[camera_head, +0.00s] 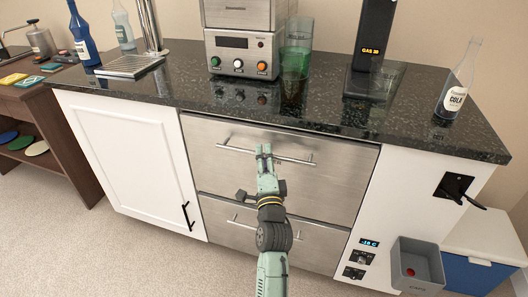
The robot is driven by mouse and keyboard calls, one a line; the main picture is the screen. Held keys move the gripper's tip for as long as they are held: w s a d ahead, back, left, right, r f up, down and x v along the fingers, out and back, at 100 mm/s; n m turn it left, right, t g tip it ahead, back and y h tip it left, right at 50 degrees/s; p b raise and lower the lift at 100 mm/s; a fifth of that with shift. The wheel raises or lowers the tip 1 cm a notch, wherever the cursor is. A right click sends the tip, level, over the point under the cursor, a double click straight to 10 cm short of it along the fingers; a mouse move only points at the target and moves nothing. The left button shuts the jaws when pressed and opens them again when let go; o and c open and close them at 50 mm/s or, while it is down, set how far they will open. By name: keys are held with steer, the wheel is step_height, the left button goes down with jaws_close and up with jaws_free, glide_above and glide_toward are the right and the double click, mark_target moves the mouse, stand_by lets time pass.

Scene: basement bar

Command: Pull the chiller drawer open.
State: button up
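Two stainless steel drawers are set in the counter front, one above the other, and both look closed. The upper drawer (345,172) has a long horizontal bar handle (298,160). The lower drawer (318,240) has a similar bar handle (240,223), partly hidden behind my arm. The picture does not label which one is the chiller drawer. My gripper (264,150) is pale green, and its fingertips overlap the middle of the upper handle in the picture. Whether they touch or straddle the bar, and how far apart they are, is too small to tell.
The dark stone countertop (190,92) holds a steel machine (240,45), a green glass (296,50) and a cola bottle (457,85). A white cabinet door (125,150) is to the left. A grey bin (417,265) juts out at right. The floor in front (130,250) is clear.

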steer(key=shift+w+r, duration=0.1)
steer(key=shift+w, duration=0.35)
jaws_close()
stand_by(0.7)
